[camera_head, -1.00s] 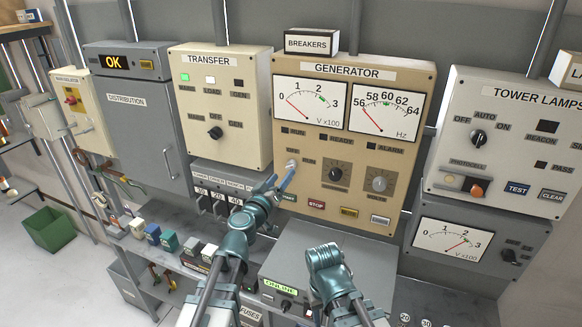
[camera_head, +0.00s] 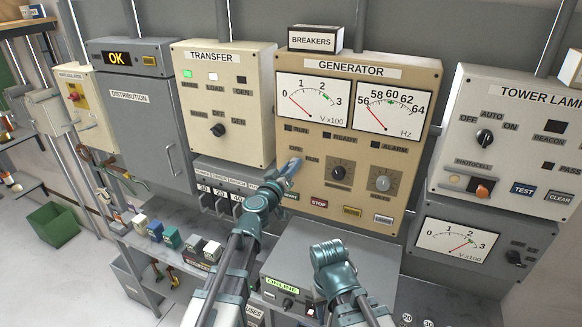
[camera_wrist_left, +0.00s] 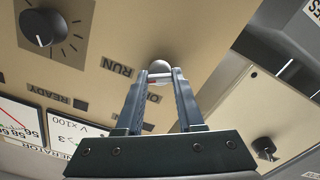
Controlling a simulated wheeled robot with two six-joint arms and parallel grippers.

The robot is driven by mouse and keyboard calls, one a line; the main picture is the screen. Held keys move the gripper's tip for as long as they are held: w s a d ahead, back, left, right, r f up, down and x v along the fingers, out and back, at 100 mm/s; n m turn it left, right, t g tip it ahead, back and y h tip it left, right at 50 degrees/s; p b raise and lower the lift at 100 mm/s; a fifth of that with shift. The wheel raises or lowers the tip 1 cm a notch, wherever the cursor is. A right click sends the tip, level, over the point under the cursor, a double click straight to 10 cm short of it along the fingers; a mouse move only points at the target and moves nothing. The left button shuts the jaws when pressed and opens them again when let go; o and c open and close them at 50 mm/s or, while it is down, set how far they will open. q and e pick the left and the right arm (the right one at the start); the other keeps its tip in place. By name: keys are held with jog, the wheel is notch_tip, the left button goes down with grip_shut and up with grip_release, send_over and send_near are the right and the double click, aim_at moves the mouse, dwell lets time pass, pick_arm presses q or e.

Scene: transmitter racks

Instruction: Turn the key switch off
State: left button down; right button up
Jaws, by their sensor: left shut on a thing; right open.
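The key switch (camera_wrist_left: 159,65) is a pale round piece on the beige generator panel (camera_head: 425,85), between the RUN and OFF labels in the left wrist view. My left gripper (camera_wrist_left: 160,78) has its two fingers closed on either side of it, with a light bar between the tips. In the head view my left gripper (camera_head: 293,164) reaches the panel just left of the RUN label and hides the switch. The exact angle of the switch is hard to tell. My right gripper (camera_head: 327,252) is low in front of the bench, apart from the panel, holding nothing visible.
The transfer box (camera_head: 230,95) is at the left, the tower lamps box (camera_head: 510,145) at the right. An ONLINE unit (camera_head: 335,262) stands below.

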pick_arm(q)
jog(key=shift+n, duration=0.3)
jog(key=n, duration=1.1)
jog(key=shift+a+f, duration=0.1)
jog(key=shift+n, duration=0.3)
dwell(0.4)
jog(key=c, duration=0.5)
grip_release()
jog(key=shift+c, duration=0.2)
jog(key=shift+s, duration=0.1)
